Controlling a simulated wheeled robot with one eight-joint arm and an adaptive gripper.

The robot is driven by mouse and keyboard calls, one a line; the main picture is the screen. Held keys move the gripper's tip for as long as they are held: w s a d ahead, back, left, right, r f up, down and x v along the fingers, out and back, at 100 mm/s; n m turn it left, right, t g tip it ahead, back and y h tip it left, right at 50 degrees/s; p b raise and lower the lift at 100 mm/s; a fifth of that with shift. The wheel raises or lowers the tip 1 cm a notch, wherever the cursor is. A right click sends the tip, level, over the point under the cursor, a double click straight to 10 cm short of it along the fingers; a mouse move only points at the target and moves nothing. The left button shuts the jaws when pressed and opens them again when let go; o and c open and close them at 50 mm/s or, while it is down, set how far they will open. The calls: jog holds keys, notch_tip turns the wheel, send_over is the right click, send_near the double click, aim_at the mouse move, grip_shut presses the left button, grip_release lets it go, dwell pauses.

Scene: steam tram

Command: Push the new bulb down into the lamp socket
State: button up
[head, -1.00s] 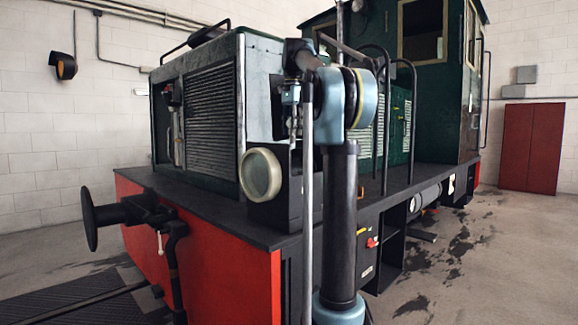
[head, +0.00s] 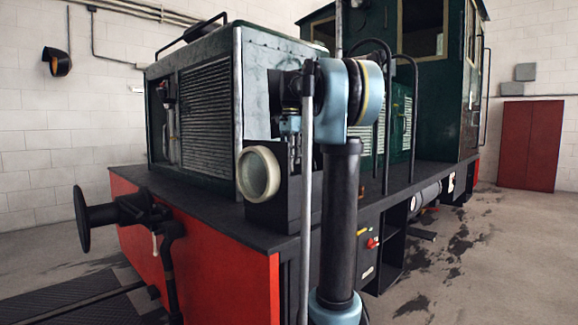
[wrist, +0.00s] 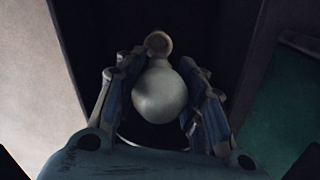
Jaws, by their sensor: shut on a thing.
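The lamp is a black box housing (head: 283,205) with a round pale lens (head: 259,174) on its front, standing on the tram's front deck. My gripper (head: 290,140) points down at the top of this housing in the head view. In the wrist view my gripper (wrist: 162,72) is shut on a pale round bulb (wrist: 160,97), one finger on each side. A small brownish round piece (wrist: 158,43) shows at the bulb's far end. I cannot tell whether it is the bulb's base or the socket. The dark housing interior surrounds the bulb, and the contact with the socket is hidden.
The green engine hood (head: 205,105) stands close behind and left of the lamp. Black handrails (head: 414,110) rise to the right. A black buffer (head: 85,218) sticks out at the front left. The floor at right is open.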

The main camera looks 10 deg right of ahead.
aim_at(290, 167)
jog(key=shift+f, duration=2.05)
jog(key=shift+s+a+f, duration=0.15)
jog(key=shift+f, duration=1.9)
dwell(1.0)
jog(key=o, duration=1.7)
jog(key=shift+c, duration=0.2)
jog(key=shift+r, duration=0.1)
jog(key=shift+r, duration=2.9)
